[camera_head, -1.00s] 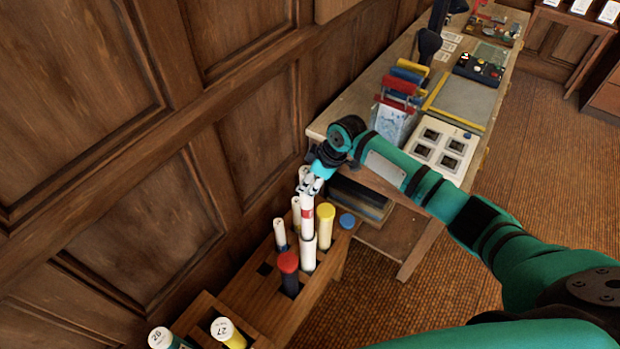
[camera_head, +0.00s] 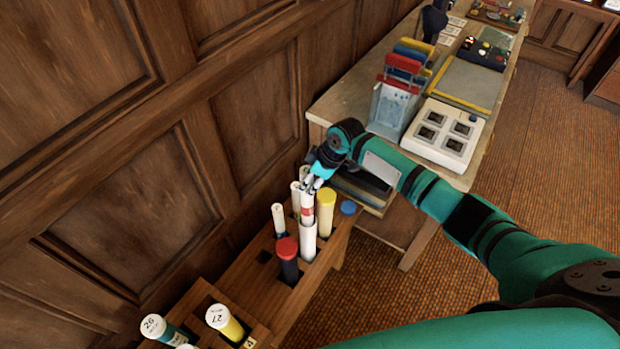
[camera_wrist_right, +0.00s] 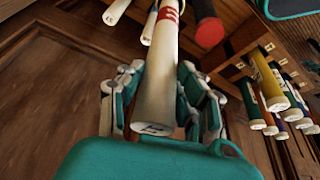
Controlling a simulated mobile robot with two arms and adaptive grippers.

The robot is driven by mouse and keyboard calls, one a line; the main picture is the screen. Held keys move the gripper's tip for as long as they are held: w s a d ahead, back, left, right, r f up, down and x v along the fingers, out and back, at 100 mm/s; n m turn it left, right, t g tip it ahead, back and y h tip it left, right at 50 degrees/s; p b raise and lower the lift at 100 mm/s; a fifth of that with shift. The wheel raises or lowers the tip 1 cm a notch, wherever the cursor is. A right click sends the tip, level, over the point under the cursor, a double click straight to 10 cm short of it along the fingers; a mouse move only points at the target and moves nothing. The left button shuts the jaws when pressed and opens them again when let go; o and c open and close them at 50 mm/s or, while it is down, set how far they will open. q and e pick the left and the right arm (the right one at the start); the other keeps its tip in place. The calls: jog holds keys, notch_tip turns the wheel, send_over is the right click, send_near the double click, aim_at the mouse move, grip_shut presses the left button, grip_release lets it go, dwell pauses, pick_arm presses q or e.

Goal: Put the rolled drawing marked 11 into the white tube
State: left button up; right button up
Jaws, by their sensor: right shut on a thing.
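My right gripper (camera_head: 314,184) is shut around the upper part of a white rolled drawing with a red band (camera_head: 307,212). The roll stands nearly upright over the white tube (camera_head: 309,242) in the wooden rack (camera_head: 255,292). Its lower end meets the tube's mouth and looks to be inside it; how deep is hidden. In the right wrist view the roll (camera_wrist_right: 158,95) sits between my fingers, its near end facing the camera. The mark on that end is too small to read. My left gripper is out of view.
Close around the white tube stand a yellow tube (camera_head: 326,212), a red-capped dark tube (camera_head: 287,262) and slimmer white rolls (camera_head: 278,219). A blue round cap (camera_head: 348,208) is to the right. Rolls marked 26 (camera_head: 154,326) and 27 (camera_head: 219,317) stand at the front. The panelled wall is close on the left.

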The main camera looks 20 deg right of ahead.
jog(key=shift+f+b, duration=1.15)
jog(key=shift+f, duration=0.85)
jog(key=o, duration=1.2)
jog(key=v, duration=1.2)
